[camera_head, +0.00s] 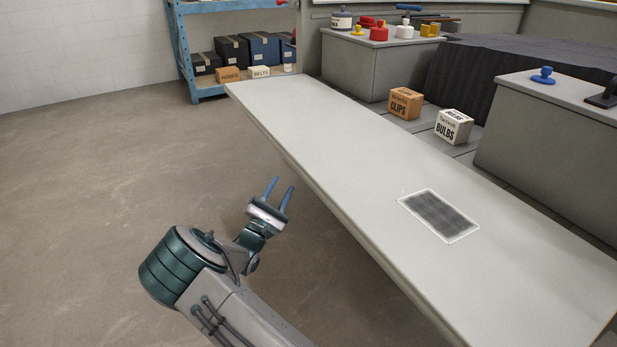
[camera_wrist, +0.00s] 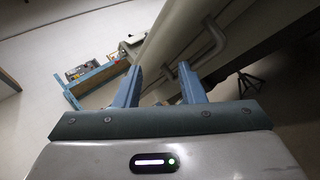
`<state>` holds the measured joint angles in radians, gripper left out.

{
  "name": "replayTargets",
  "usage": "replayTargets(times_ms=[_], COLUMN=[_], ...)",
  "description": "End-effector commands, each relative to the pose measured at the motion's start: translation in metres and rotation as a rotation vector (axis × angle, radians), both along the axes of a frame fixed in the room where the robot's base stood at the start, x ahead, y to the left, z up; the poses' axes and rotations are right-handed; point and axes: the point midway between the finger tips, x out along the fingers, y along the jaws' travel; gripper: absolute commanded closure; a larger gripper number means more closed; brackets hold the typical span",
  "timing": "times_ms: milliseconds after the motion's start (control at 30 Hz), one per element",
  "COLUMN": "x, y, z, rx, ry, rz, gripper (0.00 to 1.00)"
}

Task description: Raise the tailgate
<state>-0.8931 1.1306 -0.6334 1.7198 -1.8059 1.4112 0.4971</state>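The tailgate (camera_head: 330,145) is a long pale grey panel, lowered roughly flat in the head view. It runs from the upper middle to the lower right, with a dark ribbed inset (camera_head: 440,216) on its top face. My gripper (camera_head: 282,184) is open and empty, just left of the panel's outer edge in the picture. In the wrist view, the panel (camera_wrist: 178,25) passes beyond my two blue fingers (camera_wrist: 160,66). A grey bar handle (camera_wrist: 212,42) shows on it, to the upper right of the fingertips. I cannot tell whether a finger touches the panel.
Behind the panel is a bed with a clips box (camera_head: 405,103), a bulbs box (camera_head: 454,126) and grey side boxes (camera_head: 367,68). A dark ribbed cover (camera_head: 500,75) lies between them. A blue shelf (camera_head: 186,60) stands at the back. The floor at left is clear.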

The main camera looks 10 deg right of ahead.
Motion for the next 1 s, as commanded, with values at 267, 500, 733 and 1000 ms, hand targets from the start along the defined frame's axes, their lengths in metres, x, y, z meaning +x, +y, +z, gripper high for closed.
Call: replayTargets(times_ms=[267, 500, 733, 1000], x=[0.005, -0.002, 0.009, 0.049], y=[-0.086, -0.111, -0.112, -0.109], z=[-0.064, -0.1, -0.095, -0.058], rx=[-0.295, -0.368, -0.371, -0.37], ry=[-0.187, -0.181, -0.18, -0.182], rz=[0.277, 0.491, 0.529, 0.524], gripper=[0.64, 0.64, 0.64, 0.64])
